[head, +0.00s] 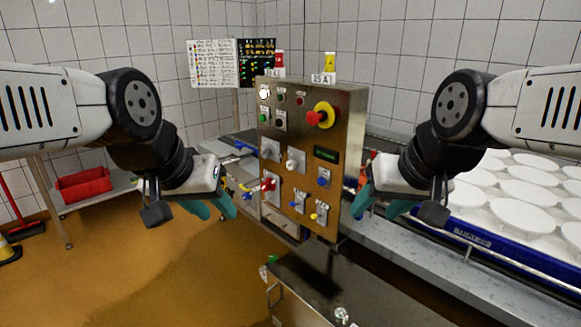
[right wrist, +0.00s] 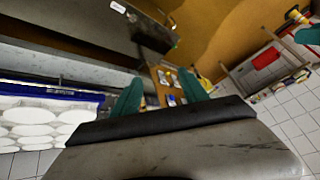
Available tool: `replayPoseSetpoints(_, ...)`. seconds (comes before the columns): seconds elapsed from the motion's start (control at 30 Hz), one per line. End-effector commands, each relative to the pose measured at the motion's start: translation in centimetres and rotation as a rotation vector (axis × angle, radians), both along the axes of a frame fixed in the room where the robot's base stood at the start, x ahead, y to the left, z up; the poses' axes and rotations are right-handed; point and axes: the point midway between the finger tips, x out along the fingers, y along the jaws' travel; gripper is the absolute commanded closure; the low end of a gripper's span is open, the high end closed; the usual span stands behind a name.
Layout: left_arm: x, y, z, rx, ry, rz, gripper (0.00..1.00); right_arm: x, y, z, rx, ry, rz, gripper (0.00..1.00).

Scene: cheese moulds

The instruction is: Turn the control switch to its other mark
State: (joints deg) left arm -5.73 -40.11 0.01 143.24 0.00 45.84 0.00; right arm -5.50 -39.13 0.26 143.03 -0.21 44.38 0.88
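The control panel (head: 333,118) is an upright steel box in the middle of the head view. Its front carries several switches, including a white knob (head: 291,160), a red one (head: 269,183) and a blue one (head: 323,177). I cannot tell which is the control switch, and its marks are too small to read. My left gripper (head: 212,207) is open and empty, in front of the panel and to its left. My right gripper (head: 382,207) is open and empty to the panel's right; its spread teal fingers also show in the right wrist view (right wrist: 160,92). Neither gripper touches a switch.
A red emergency button on a yellow base (head: 322,115) sits high on the panel. A steel cabinet (head: 350,290) stands low in front. White round moulds (head: 520,190) lie in a blue-edged tray at right. A red bin (head: 83,185) rests on a side table at left.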

Motion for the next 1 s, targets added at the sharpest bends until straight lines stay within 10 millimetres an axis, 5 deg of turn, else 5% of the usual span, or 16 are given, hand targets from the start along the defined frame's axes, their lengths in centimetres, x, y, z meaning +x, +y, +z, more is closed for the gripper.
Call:
replayPoseSetpoints(0.13,0.0,0.0,0.0,0.0,0.0,0.0,0.64,4.7,0.3,-0.2,0.017,-0.041,-0.074,0.49)
replayPoseSetpoints(0.27,0.0,0.0,0.0,0.0,0.0,0.0,0.64,11.5,1.2,-0.9,0.074,-0.119,-0.171,0.49)
replayPoseSetpoints(0.6,0.0,0.0,0.0,0.0,0.0,0.0,0.64,27.0,6.5,-5.2,0.435,-0.305,-0.339,0.49)
replayPoseSetpoints(0.8,0.0,0.0,0.0,0.0,0.0,0.0,0.64,32.9,10.2,-8.8,0.776,-0.354,-0.424,0.49)
replayPoseSetpoints(1.0,0.0,0.0,0.0,0.0,0.0,0.0,0.64,35.9,12.5,-11.7,1.139,-0.366,-0.516,0.49)
